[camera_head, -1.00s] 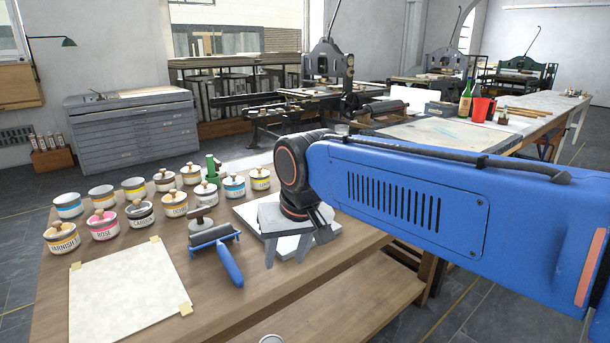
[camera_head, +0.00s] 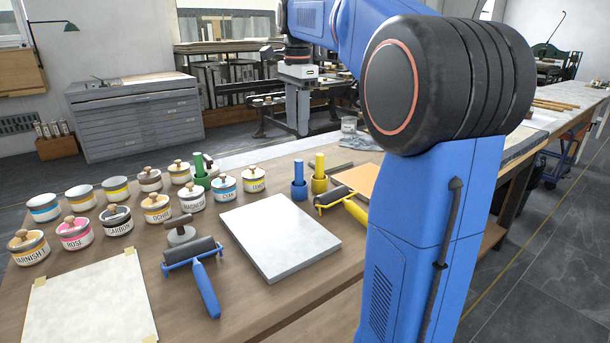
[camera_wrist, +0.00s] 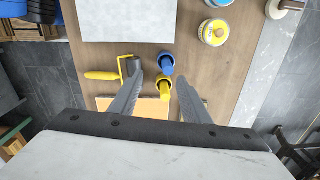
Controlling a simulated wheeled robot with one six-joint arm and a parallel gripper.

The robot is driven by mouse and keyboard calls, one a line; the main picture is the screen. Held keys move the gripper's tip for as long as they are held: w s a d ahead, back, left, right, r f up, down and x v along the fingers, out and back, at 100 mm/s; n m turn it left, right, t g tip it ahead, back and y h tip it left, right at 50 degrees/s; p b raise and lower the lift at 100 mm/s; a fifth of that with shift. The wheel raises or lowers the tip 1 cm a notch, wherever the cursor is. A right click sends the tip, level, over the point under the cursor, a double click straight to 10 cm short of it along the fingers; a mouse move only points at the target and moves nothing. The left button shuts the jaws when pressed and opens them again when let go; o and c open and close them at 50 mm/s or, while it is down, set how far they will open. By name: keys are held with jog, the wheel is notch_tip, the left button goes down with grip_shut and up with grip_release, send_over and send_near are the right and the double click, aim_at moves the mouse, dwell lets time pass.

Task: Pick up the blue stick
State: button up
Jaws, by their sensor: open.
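The blue stick (camera_head: 299,171) stands upright in a small blue holder (camera_head: 299,192) on the wooden table. In the wrist view the blue stick (camera_wrist: 167,68) is seen from above, just beyond the fingertips. My gripper (camera_head: 298,128) is raised behind the holders in the head view, pointing down. In the wrist view my gripper (camera_wrist: 161,77) is open and empty, with a yellow stick (camera_wrist: 164,92) showing between its fingers. That yellow stick (camera_head: 319,165) stands in a yellow holder right beside the blue one.
A yellow-handled roller (camera_head: 345,201) lies close to the holders. A white slab (camera_head: 280,236), a blue-handled roller (camera_head: 203,275), several labelled ink tins (camera_head: 118,222) and a green stick in its holder (camera_head: 201,172) share the table.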

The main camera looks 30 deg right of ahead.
jog(key=w+d+m, duration=0.1)
jog(key=w+d, duration=0.1)
jog(key=d, duration=0.1)
send_near(299, 170)
jog(key=f, duration=0.1)
jog(key=w+d+f, duration=0.1)
jog(key=f, duration=0.3)
jog(key=shift+w+d+f, duration=0.15)
jog(key=shift+d+f, duration=0.1)
jog(key=shift+d, duration=0.1)
jog(key=shift+w+a+f, duration=0.1)
jog(key=shift+a+f, duration=0.1)
jog(key=shift+f, duration=1.1)
jog(key=shift+a+f, duration=0.15)
jog(key=shift+f, duration=1.2)
jog(key=shift+c, duration=0.6)
grip_shut()
